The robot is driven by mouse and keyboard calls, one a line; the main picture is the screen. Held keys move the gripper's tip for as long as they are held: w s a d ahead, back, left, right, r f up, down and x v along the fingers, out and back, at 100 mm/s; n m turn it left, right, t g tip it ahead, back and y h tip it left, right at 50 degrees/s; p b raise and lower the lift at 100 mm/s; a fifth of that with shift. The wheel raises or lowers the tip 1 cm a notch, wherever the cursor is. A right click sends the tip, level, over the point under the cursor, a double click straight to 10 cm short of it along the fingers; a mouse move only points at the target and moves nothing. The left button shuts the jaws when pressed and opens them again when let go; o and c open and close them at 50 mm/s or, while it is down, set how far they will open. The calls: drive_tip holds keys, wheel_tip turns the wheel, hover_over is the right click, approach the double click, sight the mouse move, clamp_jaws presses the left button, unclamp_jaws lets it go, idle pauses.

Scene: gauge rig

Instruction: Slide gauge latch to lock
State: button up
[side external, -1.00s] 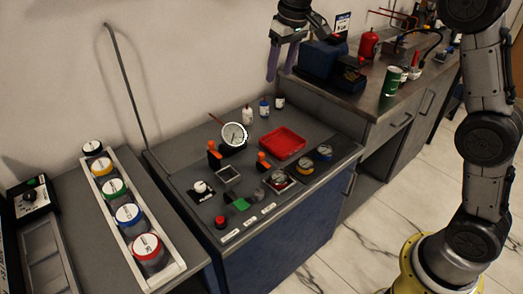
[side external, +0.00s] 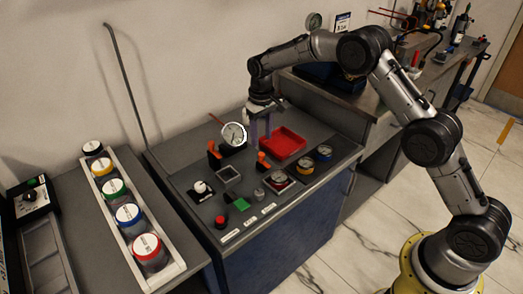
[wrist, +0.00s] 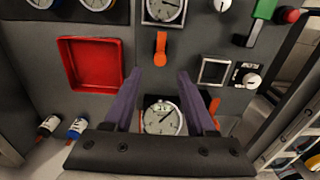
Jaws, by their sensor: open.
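The round white-faced gauge (side external: 234,135) stands at the back of the grey panel; in the wrist view the gauge (wrist: 162,117) shows between my fingers, near the bottom. An orange latch tab (side external: 263,158) stands to its right on the panel, and the same tab (wrist: 160,48) lies just beyond my fingertips in the wrist view. A second orange tab on a black block (side external: 213,149) is at the gauge's left; it is partly hidden behind a finger in the wrist view. My gripper (side external: 261,139) is open and empty, with purple fingers pointing down above the panel near the first tab.
A red tray (side external: 291,134) is close to the right of my gripper. Small gauges (side external: 324,152), a square frame (side external: 229,173), a green block (side external: 241,204) and a red button (side external: 221,221) occupy the front of the panel. Small bottles (wrist: 77,127) stand near the tray.

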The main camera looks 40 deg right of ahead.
sight(262, 154)
drive_tip(key=shift+f, duration=3.2)
clamp_jaws()
drive_tip(key=shift+r, duration=0.1)
